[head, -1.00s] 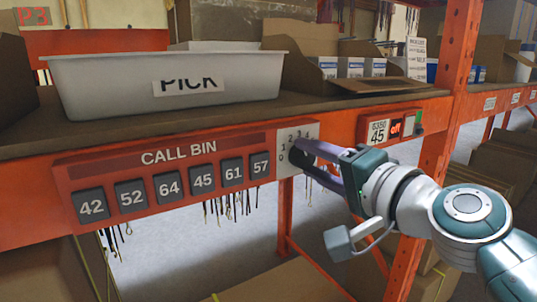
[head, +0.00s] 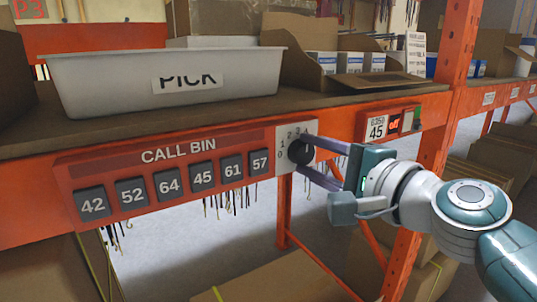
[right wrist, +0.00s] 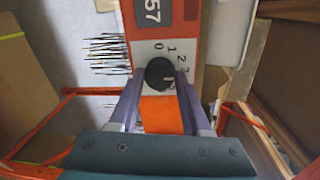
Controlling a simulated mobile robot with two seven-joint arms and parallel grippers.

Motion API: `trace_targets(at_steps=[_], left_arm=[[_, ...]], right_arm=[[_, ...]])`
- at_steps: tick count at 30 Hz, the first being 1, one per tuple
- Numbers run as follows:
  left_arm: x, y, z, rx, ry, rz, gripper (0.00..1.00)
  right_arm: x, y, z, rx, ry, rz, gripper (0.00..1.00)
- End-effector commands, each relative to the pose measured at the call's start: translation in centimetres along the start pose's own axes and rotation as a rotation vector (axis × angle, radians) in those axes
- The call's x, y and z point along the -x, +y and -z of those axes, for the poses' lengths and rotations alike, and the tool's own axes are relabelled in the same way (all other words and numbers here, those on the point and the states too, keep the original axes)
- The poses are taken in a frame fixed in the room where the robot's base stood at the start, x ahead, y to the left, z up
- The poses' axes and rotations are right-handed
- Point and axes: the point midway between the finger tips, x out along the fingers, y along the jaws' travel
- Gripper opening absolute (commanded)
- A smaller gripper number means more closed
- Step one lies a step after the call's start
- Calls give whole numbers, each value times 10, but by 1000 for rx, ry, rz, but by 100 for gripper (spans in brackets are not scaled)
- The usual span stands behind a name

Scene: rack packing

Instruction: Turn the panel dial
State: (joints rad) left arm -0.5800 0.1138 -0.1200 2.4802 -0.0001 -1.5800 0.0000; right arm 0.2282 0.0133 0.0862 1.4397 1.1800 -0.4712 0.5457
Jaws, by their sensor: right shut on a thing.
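The panel dial (head: 300,150) is a dark round knob on a white plate (head: 283,133) marked with small numbers, at the right end of the red CALL BIN panel (head: 85,166). My right gripper (head: 308,158) comes in from the right and is shut on the dial, with a purple finger on either side. The fingers hide part of the plate. My left gripper is not in view.
Square numbered buttons (head: 203,176) line the panel left of the dial. A grey PICK bin (head: 110,84) and open cardboard boxes stand on the shelf above. An orange upright (head: 452,80) stands farther right.

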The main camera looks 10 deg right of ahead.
Motion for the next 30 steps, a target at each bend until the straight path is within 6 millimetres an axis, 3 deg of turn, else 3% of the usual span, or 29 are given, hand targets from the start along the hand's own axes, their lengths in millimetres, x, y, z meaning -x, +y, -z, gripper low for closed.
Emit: trace_targets(at_steps=[8,9,16,25,30], left_arm=[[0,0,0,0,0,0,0],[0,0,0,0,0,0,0],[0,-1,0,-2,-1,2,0],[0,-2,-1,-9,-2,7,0],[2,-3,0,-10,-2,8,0]], right_arm=[[0,0,0,1,0,0,0],[0,0,0,1,0,0,50],[0,0,0,1,0,0,76],[2,0,0,2,1,-1,78],[20,1,1,3,2,-2,78]])
